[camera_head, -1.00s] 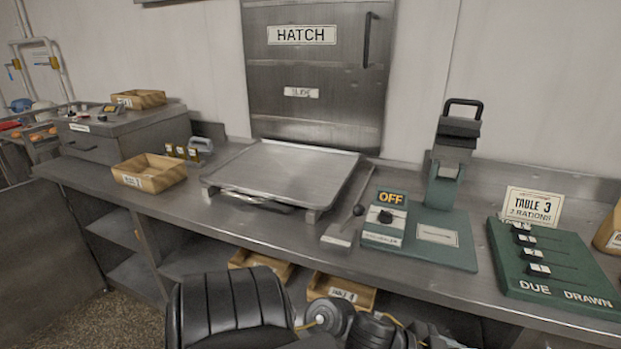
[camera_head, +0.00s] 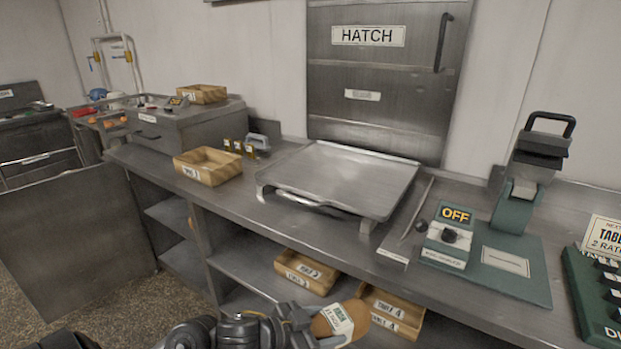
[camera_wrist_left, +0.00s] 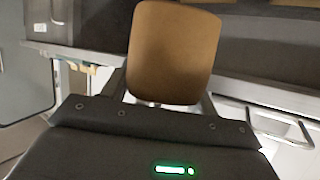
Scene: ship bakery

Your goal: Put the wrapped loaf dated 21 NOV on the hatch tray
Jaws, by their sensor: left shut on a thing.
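A brown loaf (camera_head: 352,318) with a white and green label shows at the bottom of the head view. The label's date is too small to read. My left gripper (camera_head: 312,326) is shut on the loaf and holds it in front of the counter, lower than its top. The loaf (camera_wrist_left: 172,52) also fills the upper middle of the left wrist view, between the fingers. The empty metal hatch tray (camera_head: 345,178) stands on the counter below the hatch (camera_head: 385,75), beyond and above the loaf. My right gripper is not in view.
A wooden box (camera_head: 208,166) stands left of the tray. Wooden boxes (camera_head: 306,270) sit on the shelf under the counter, near the loaf.

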